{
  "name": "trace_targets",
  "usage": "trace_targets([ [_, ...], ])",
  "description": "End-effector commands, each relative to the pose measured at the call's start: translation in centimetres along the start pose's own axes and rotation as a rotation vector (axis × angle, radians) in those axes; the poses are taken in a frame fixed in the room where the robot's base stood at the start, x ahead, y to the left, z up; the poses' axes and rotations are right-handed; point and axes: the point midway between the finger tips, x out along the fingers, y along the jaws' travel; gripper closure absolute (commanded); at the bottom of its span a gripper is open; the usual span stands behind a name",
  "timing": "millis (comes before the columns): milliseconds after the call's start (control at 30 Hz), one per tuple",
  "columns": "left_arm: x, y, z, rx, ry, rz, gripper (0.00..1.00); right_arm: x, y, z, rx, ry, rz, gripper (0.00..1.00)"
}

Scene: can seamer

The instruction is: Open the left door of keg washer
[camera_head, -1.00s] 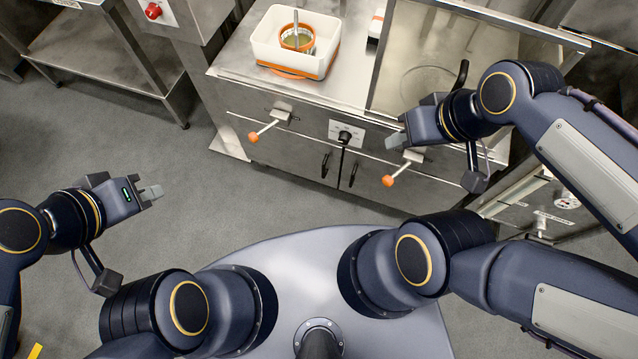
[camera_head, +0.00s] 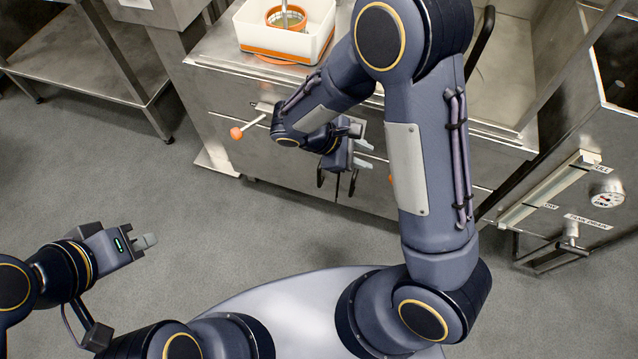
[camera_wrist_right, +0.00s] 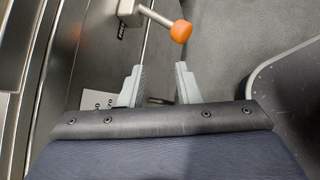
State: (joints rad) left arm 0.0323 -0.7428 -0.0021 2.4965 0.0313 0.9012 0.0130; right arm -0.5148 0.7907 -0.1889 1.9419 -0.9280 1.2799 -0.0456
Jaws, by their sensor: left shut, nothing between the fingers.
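The steel cabinet, which I take for the keg washer, has a left door (camera_head: 262,165) below its front panel. A dark door handle (camera_head: 320,177) shows near the middle seam and the door looks closed. My right gripper (camera_head: 364,154) is in front of the cabinet near the seam, fingers pointing right. The right wrist view shows its fingers (camera_wrist_right: 160,84) apart with nothing held between them. My right forearm hides the central knob and part of the cabinet front. My left gripper (camera_head: 150,240) is shut and empty over the floor at lower left, far from the door.
An orange-tipped lever (camera_head: 237,133) sticks out above the left door. Another orange knob (camera_wrist_right: 181,31) lies ahead of my right fingers. A white bin (camera_head: 284,35) stands on top. A steel table (camera_head: 85,65) is at left, a gauged machine (camera_head: 600,195) at right. Floor between is clear.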

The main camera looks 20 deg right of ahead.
Motion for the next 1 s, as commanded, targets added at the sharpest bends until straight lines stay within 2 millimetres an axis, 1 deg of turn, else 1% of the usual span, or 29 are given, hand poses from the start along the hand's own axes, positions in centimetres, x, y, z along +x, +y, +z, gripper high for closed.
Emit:
trace_targets([
  [33,2.1,-1.0,1.1,0.000,0.000,0.000,1.00,1.9,-0.5,-3.7,-0.078,-0.063,0.081,0.70],
  [167,4.8,-2.2,2.4,0.000,0.000,0.000,1.00,4.2,-0.5,-10.4,-0.251,-0.212,0.307,0.70],
  [200,5.5,-2.5,2.8,0.000,0.000,0.000,1.00,4.8,-0.6,-12.5,-0.303,-0.256,0.380,0.70],
  [267,6.7,-3.1,3.4,0.000,0.000,0.000,1.00,5.7,-1.0,-15.7,-0.379,-0.320,0.492,0.70],
  [300,7.4,-3.4,3.7,0.000,0.000,0.000,1.00,6.1,-1.3,-17.8,-0.426,-0.358,0.565,0.70],
  [400,8.9,-4.1,4.5,0.000,0.000,0.000,1.00,7.2,-2.4,-22.3,-0.527,-0.440,0.730,0.70],
  [500,9.8,-4.5,5.0,0.000,0.000,0.000,1.00,7.9,-3.5,-25.5,-0.599,-0.497,0.855,0.70],
  [600,10.3,-4.7,5.2,0.000,0.000,0.000,1.00,8.2,-4.1,-27.4,-0.641,-0.528,0.934,0.70],
  [733,10.4,-4.8,5.3,0.000,0.000,0.000,1.00,8.5,-4.0,-28.1,-0.658,-0.543,0.969,0.70],
  [867,10.7,-4.9,5.4,0.000,0.000,0.000,1.00,9.2,-2.7,-27.8,-0.658,-0.543,0.966,0.70],
  [1000,11.2,-5.1,5.6,0.000,0.000,0.000,1.00,10.4,-0.6,-27.5,-0.657,-0.542,0.964,0.70],
])
